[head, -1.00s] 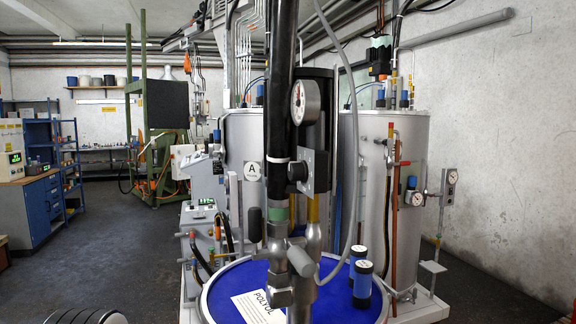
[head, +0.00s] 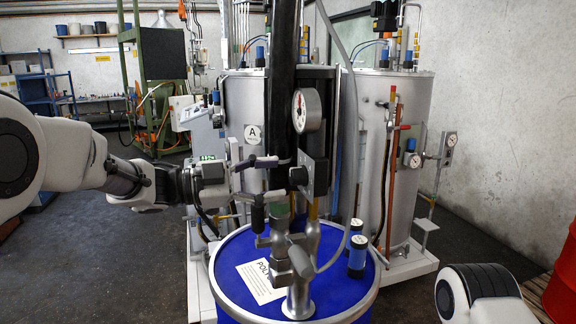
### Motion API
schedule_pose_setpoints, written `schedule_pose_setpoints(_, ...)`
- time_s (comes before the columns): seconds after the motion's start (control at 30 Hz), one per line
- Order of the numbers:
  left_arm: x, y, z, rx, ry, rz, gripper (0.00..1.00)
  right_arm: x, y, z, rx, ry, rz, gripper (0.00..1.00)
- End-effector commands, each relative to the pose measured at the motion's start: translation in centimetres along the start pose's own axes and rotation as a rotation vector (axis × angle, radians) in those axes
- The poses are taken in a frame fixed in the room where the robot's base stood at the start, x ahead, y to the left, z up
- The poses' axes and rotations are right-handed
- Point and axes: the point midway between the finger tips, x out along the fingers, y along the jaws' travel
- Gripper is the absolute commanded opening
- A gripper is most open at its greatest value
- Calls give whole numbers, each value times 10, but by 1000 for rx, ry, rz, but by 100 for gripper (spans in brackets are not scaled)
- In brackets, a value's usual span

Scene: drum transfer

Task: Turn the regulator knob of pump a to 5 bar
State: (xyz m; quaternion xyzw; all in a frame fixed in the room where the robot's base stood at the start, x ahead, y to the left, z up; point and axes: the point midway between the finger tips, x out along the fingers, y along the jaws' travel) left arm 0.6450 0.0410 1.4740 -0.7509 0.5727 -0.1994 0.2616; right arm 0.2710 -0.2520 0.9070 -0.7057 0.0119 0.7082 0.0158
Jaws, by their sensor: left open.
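The pump's regulator block (head: 318,178) with a small black round knob (head: 298,177) sits at the middle of the head view. A round white pressure gauge (head: 307,110) is above it; its reading is too small to tell. The thick black pump tube (head: 281,95) stands upright beside them. My left gripper (head: 277,178) comes in from the left, open, with one finger above the other. Its fingertips are just left of the knob and look apart from it; the depth gap is hard to judge. My right gripper is not in view.
Below stands a blue drum (head: 228,262) with a POLYOL label and two dark blue cylinders (head: 357,256) on its lid. A grey hose (head: 346,190) hangs right of the regulator. Silver tanks (head: 408,110) stand behind. A red drum (head: 563,285) is at the right edge.

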Motion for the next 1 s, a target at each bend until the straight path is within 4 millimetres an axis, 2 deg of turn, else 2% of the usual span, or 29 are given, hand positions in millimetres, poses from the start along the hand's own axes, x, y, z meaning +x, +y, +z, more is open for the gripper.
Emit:
schedule_pose_setpoints(0.03,11,-2,-5,0,-1,5,59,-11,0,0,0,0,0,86)
schedule_pose_setpoints(0.2,33,-2,-2,-1,0,1,59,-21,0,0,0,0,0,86)
schedule_pose_setpoints(0.47,36,0,0,-1,0,-1,59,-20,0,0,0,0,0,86)
schedule_pose_setpoints(0.57,36,0,0,-1,0,-1,27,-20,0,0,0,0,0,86)
schedule_pose_setpoints(0.63,36,0,0,-1,0,-1,2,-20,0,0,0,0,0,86)
schedule_pose_setpoints(0.67,36,0,0,-1,0,-2,0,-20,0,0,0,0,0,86)
schedule_pose_setpoints(1.0,36,0,0,22,1,-1,0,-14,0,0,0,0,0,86)
